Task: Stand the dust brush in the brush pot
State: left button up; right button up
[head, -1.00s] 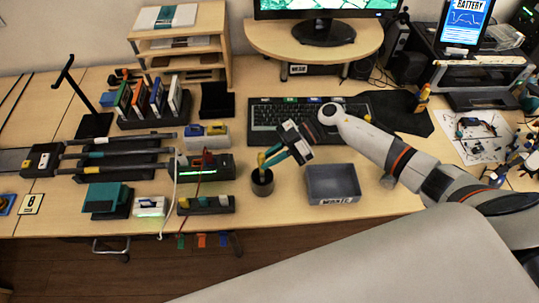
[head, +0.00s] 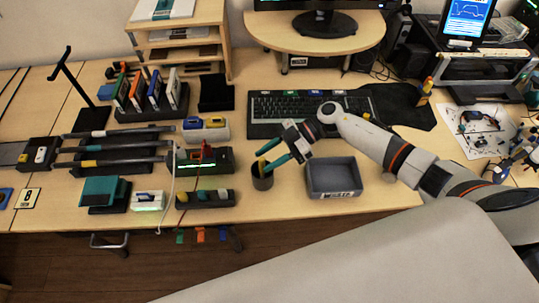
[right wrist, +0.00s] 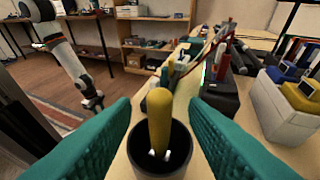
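The dust brush stands in the dark round brush pot (head: 263,182), its yellow handle (head: 261,166) upward. In the right wrist view the handle (right wrist: 159,115) rises from inside the pot (right wrist: 178,165), close to upright. The brush's lower end is hidden inside the pot. My right gripper (head: 265,161) is at the pot's mouth. Its teal fingers are spread on both sides of the handle, with a gap on each side, so it is open and empty. A white arm at the left of the right wrist view, seemingly my left, ends in a small dark gripper (right wrist: 92,102); its fingers are unclear.
A grey tray (head: 334,192) sits just right of the pot. A dark block with a red lead (head: 205,158) and a low rack (head: 206,199) stand to its left. The keyboard (head: 290,106) lies behind. The table's front edge is near.

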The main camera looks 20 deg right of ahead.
jog(key=b+v, duration=0.2)
jog(key=v, duration=1)
jog(key=shift+b, duration=0.3)
jog(key=shift+s, duration=0.1)
dwell(0.4)
